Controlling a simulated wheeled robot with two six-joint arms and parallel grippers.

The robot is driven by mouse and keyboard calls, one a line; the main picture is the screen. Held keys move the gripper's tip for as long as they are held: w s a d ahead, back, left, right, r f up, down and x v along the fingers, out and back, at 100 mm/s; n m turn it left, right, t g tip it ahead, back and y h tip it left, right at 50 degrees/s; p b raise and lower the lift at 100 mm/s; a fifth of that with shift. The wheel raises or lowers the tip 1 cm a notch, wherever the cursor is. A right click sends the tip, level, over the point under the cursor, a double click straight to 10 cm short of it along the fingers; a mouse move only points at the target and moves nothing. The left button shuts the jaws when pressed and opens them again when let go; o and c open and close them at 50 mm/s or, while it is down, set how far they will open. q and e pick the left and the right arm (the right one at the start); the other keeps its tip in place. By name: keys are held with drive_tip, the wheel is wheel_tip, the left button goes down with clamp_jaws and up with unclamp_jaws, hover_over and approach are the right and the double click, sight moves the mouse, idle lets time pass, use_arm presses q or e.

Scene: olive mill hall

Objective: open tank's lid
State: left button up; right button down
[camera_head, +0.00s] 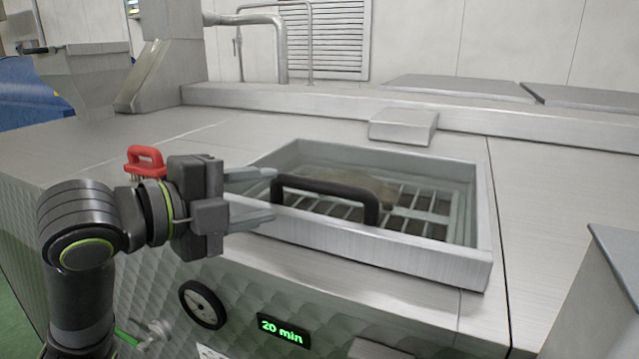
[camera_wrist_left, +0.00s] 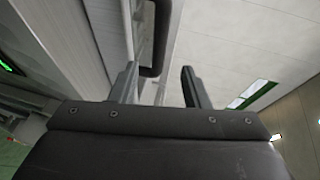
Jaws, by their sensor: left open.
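The tank (camera_head: 460,266) has a square raised steel rim, with a metal grid and murky contents visible inside it. A black bar handle (camera_head: 325,187) stands at the near side of this opening; whether it sits on a clear lid or on the grid I cannot tell. My left gripper (camera_head: 268,196) is open and empty, with its fingertips at the handle's left end. In the left wrist view the handle (camera_wrist_left: 160,40) lies just ahead of the gap between the fingers (camera_wrist_left: 157,86), and no grip shows. My right gripper is not in view.
A red handle (camera_head: 146,158) stands on the deck behind my left wrist. A steel block (camera_head: 403,126) sits behind the rim. A grey box edge (camera_head: 612,250) rises at the right.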

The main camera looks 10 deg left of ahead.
sight(315, 187)
use_arm(q)
drive_tip(key=p+x, duration=0.2)
drive_tip(key=x, duration=0.7)
drive_tip(key=shift+w+d+r, duration=0.1)
drive_tip(key=shift+w+d, duration=0.05)
drive_tip(key=shift+d, duration=0.05)
drive_tip(key=shift+x, duration=0.95)
clamp_jaws()
